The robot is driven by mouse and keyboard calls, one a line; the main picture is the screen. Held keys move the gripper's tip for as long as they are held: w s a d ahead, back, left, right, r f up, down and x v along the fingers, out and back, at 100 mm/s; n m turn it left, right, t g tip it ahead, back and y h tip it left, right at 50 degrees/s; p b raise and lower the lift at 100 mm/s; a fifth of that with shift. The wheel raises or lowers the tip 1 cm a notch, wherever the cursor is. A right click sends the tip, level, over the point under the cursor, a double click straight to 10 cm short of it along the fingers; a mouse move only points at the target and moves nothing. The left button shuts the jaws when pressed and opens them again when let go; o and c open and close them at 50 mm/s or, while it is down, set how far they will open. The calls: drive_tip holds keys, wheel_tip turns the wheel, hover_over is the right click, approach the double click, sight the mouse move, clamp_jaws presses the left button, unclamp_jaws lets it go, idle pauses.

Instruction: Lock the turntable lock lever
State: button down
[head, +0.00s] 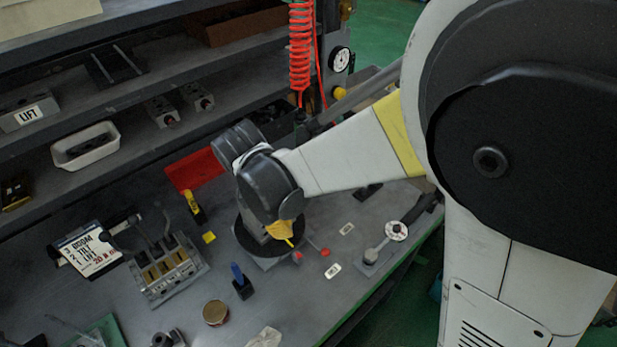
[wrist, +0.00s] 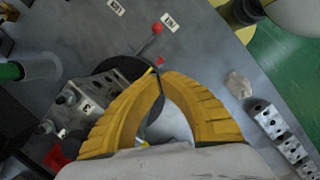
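The turntable is a black disc on a grey plate (head: 246,240), partly hidden under my gripper in the head view. Its dark rim (wrist: 120,66) shows in the wrist view beside a grey metal block (wrist: 112,88). The lock lever has a thin rod and a red knob (head: 325,252); the knob (wrist: 157,28) is beyond my fingertips in the wrist view, apart from them. White labels (head: 347,229) and (wrist: 170,20) lie near the lever; I cannot read them clearly. My gripper (head: 287,240) is over the turntable, its yellow fingertips (wrist: 160,73) together, with nothing seen between them.
A lever valve bank (head: 165,270) and a sign plate (head: 90,250) are at left. A blue-handled part (head: 241,283) and a round brass lid (head: 215,313) stand in front. Shelves rise behind.

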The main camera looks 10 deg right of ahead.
sight(300, 256)
drive_tip(key=shift+f, duration=0.2)
drive_tip(key=b+x, duration=0.4)
drive_tip(key=x, duration=0.6)
drive_tip(key=shift+f, duration=0.15)
drive_tip(key=d+b, duration=0.1)
drive_tip(key=d, duration=0.2)
drive_tip(key=shift+d+f, duration=0.15)
drive_tip(key=shift+f, duration=0.05)
drive_tip(key=shift+d, duration=0.3)
